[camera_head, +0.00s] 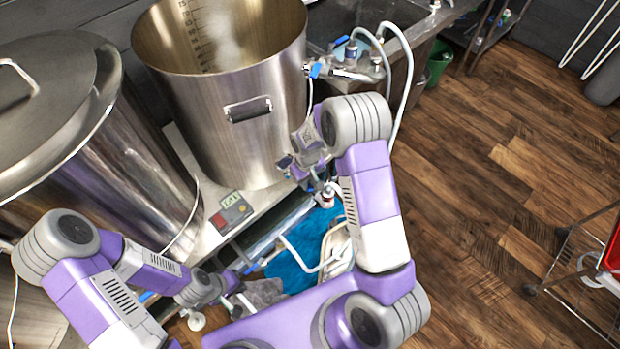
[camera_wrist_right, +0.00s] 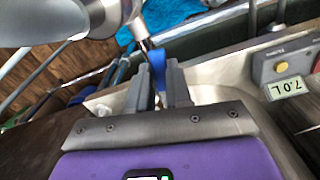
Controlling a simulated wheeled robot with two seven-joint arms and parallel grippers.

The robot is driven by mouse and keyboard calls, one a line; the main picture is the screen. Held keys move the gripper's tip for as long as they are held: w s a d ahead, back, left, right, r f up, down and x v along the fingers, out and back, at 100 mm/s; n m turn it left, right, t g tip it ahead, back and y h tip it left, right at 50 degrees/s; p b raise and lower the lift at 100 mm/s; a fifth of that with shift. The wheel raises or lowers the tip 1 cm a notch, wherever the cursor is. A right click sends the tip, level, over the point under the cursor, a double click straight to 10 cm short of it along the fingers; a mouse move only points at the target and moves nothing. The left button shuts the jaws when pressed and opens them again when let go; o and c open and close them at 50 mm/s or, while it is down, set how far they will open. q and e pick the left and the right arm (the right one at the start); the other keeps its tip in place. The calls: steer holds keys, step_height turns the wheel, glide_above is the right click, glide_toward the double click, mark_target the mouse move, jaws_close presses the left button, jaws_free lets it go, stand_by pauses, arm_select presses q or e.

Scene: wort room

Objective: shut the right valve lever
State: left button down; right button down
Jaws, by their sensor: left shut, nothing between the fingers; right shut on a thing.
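The blue valve lever (camera_wrist_right: 159,56) shows in the right wrist view at the tips of my right gripper (camera_wrist_right: 161,68), which is shut on it. A metal valve part runs up and left from it. In the head view my right gripper (camera_head: 292,166) is low at the right side of the open steel kettle (camera_head: 225,120), and the lever is mostly hidden by the gripper and wrist. My left gripper (camera_head: 232,284) is shut and empty, low in front of the bench and well away from the lever.
A control box (camera_head: 231,213) with a red face and small display sits on the bench before the kettle; it also shows in the right wrist view (camera_wrist_right: 285,67). A lidded steel vessel (camera_head: 120,150) stands left. A sink with hoses (camera_head: 400,60) is behind. Wooden floor at right is mostly clear.

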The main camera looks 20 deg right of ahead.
steer(key=shift+w+a+m+p, duration=0.2)
steer(key=shift+a+m+p, duration=0.15)
steer(key=shift+a+m, duration=0.75)
steer(key=shift+w+a+m+p, duration=0.15)
steer(key=shift+a+m+p, duration=0.25)
steer(key=shift+m, duration=1.25)
steer(key=shift+w+a+m+p, duration=0.25)
steer(key=shift+a+m, duration=0.6)
steer(key=shift+m, duration=0.5)
steer(key=c, duration=1)
jaws_free()
steer(key=shift+c, duration=0.2)
steer(key=shift+r, duration=0.1)
step_height(320, 180, up, 8)
steer(key=p, duration=0.2)
steer(key=shift+f, duration=0.25)
